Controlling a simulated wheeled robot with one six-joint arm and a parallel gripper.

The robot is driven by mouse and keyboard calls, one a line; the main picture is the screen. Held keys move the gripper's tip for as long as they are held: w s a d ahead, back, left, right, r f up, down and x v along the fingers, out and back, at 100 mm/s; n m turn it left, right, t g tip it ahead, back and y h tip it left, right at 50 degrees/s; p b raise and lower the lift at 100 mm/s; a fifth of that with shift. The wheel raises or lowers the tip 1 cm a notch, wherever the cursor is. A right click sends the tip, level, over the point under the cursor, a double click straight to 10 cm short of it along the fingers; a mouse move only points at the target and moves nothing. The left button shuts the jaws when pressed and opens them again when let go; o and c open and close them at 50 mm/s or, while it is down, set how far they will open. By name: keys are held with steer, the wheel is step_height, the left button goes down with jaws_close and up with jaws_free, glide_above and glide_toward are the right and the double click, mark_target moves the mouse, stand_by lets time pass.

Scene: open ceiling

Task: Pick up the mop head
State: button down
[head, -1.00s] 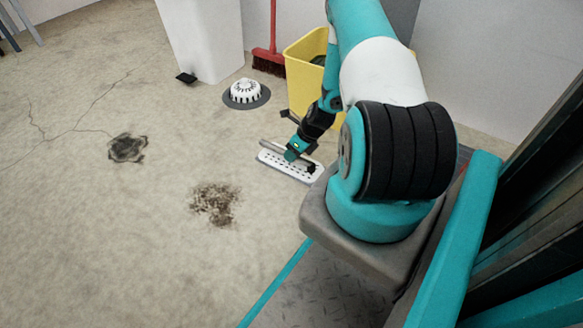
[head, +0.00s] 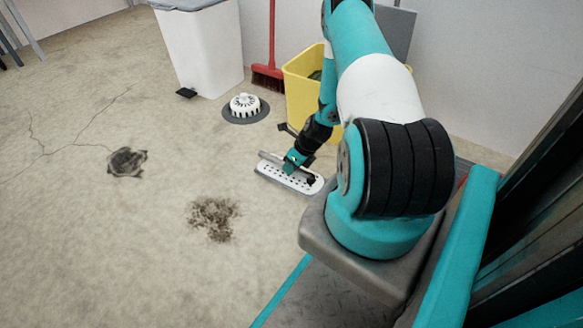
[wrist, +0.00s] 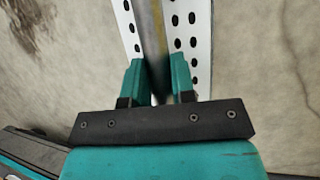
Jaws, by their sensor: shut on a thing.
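The mop head (head: 290,177) is a flat white plate with rows of dark holes and a grey metal bar along its top. In the head view it is low over or on the floor, left of my arm's base; I cannot tell whether it touches the floor. In the wrist view the mop head (wrist: 190,40) runs away from my gripper (wrist: 158,85), with its metal bar between the two teal fingers. My gripper is shut on that bar. The near end of the mop head is hidden behind my gripper.
A yellow bucket (head: 300,88) stands just behind my arm, with a red broom (head: 270,72) against the wall. A white bin (head: 205,50) and a round white-and-grey item (head: 245,107) are farther back. Dark stains (head: 213,217) mark the open floor at left.

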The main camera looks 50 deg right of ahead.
step_height(320, 180, up, 18)
steer(key=p, duration=1)
steer(key=shift+r, duration=0.25)
